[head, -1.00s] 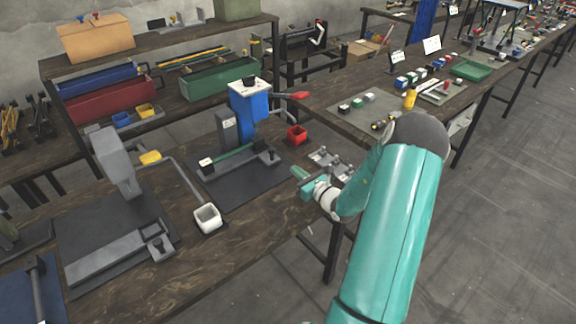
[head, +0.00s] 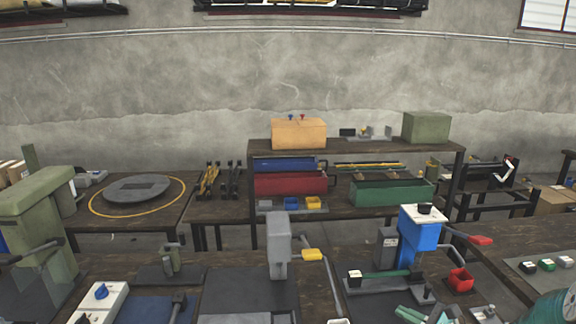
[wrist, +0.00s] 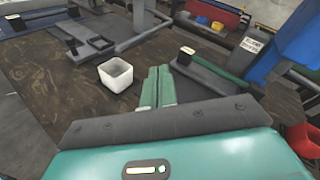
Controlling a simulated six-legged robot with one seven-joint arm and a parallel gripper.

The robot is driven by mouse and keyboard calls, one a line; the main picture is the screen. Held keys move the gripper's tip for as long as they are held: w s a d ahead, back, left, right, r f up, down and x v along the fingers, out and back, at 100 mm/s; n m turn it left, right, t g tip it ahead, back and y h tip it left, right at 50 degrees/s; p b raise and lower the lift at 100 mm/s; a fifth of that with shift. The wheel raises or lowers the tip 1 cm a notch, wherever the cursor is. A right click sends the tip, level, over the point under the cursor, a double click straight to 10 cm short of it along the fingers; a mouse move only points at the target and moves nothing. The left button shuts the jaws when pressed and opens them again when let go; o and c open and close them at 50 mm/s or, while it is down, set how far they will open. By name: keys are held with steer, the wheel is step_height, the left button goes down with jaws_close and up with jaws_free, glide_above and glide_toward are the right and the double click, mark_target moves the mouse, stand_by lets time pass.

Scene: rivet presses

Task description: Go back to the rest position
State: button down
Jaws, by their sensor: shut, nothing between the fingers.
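My gripper (wrist: 158,72) has its two green fingers shut together with nothing between them in the wrist view. It points over the dark wooden bench (wrist: 60,95), just right of an empty white square bin (wrist: 115,76). In the head view my gripper (head: 408,315) is partly cut off by the bottom edge, in front of the blue press (head: 419,236). Part of my teal arm shows in the bottom right corner.
A grey press (head: 279,246) with a yellow-handled lever stands left of the blue press. A red bin (head: 460,281) sits right of the blue press. A green press (head: 38,215) stands at far left. A shelf with red and green trays (head: 392,193) is behind.

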steer(key=s+a+r+n+g+h, duration=0.1)
steer(key=s+a+r+n+g, duration=0.35)
steer(key=a+n, duration=0.3)
steer(key=s+a+r+n+g, duration=0.3)
steer(key=s+a+n+g, duration=0.25)
steer(key=a, duration=0.35)
steer(key=s+r+n+t+h, duration=0.2)
steer(key=s+r+n+h, duration=0.6)
steer(key=s+n, duration=0.3)
steer(key=shift+s+t, duration=0.3)
steer(key=shift+s, duration=0.3)
